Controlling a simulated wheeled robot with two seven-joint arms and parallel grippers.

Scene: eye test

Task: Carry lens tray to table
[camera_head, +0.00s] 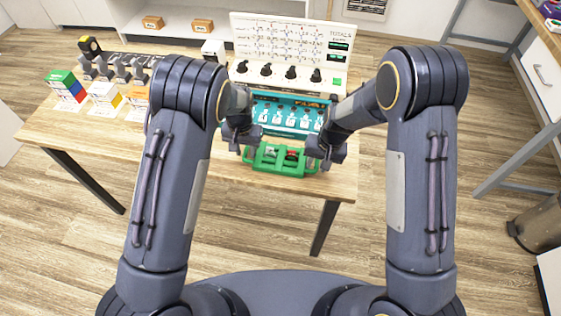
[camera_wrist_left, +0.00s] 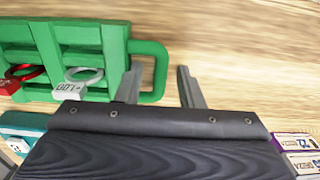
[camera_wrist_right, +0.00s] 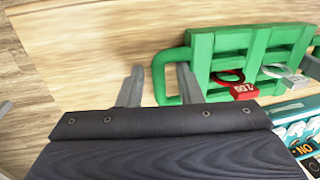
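The green lens tray (camera_head: 280,169) lies on the front edge area of the wooden table (camera_head: 110,140), with a loop handle at each end. It holds a red-tabbed lens (camera_wrist_right: 240,90) and a grey-tabbed lens (camera_wrist_left: 78,82). My left gripper (camera_wrist_left: 158,85) is open at one handle (camera_wrist_left: 161,70); the handle's outer bar shows between its fingers, with gaps on both sides. My right gripper (camera_wrist_right: 158,85) is open at the other handle (camera_wrist_right: 159,75) in the same way. In the head view the fingertips are partly hidden by my wrists.
A teal case (camera_head: 262,97) with several white cards stands just behind the tray. A white panel with black knobs (camera_head: 290,45) stands behind that. Colored boxes (camera_head: 66,88) and a row of grey devices (camera_head: 120,68) are at the table's left.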

